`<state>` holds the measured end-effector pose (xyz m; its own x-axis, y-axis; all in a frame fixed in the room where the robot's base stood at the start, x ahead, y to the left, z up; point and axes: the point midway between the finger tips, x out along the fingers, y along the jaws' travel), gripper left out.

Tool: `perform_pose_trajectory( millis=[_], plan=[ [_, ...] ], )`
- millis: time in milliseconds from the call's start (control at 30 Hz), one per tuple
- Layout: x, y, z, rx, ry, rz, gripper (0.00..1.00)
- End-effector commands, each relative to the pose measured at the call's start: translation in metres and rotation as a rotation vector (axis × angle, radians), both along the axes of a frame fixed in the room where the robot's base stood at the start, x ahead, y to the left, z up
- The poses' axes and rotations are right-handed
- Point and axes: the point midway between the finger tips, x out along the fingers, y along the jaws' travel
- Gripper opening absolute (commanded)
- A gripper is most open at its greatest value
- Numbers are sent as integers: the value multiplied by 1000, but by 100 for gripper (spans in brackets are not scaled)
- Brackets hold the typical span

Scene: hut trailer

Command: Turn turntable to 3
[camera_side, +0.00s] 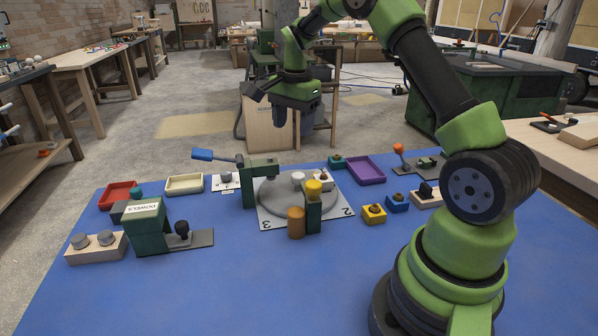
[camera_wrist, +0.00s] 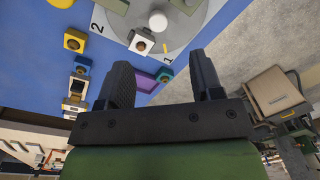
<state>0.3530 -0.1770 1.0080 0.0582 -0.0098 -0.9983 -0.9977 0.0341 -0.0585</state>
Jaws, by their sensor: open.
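The turntable is a round grey disc (camera_side: 270,202) on a white plate, beyond the middle of the blue mat. Its plate shows a 2 (camera_side: 347,212) at the right corner and a 3 (camera_side: 265,226) at the near corner; a 1 (camera_wrist: 166,60) shows in the wrist view. A white round knob (camera_side: 298,177) stands on the disc and also shows in the wrist view (camera_wrist: 158,21). My gripper (camera_side: 268,100) is raised beyond the turntable, apart from it. In the wrist view its two dark fingers (camera_wrist: 162,78) are spread with nothing between them.
A green press with a blue-handled lever (camera_side: 203,155) stands at the disc's left. A yellow-topped green post (camera_side: 314,200) and a brown cylinder (camera_side: 296,222) stand at its near side. A purple tray (camera_side: 366,170) lies right. The front mat is clear.

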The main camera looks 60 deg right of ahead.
Motion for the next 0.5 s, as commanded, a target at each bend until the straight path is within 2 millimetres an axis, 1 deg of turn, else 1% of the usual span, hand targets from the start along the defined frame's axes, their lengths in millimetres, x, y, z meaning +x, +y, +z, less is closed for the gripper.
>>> perform_pose_trajectory(
  millis=[33, 100, 167, 367, 500],
  plan=[
    [0, -10, -15, 6, 23, -44, 60],
    [0, -18, -27, 11, 42, -88, 60],
    [0, -22, -34, 12, 52, -113, 60],
    [0, -25, -54, 16, 62, -129, 60],
    [-1, -24, -80, 16, 63, -128, 60]
  ],
)
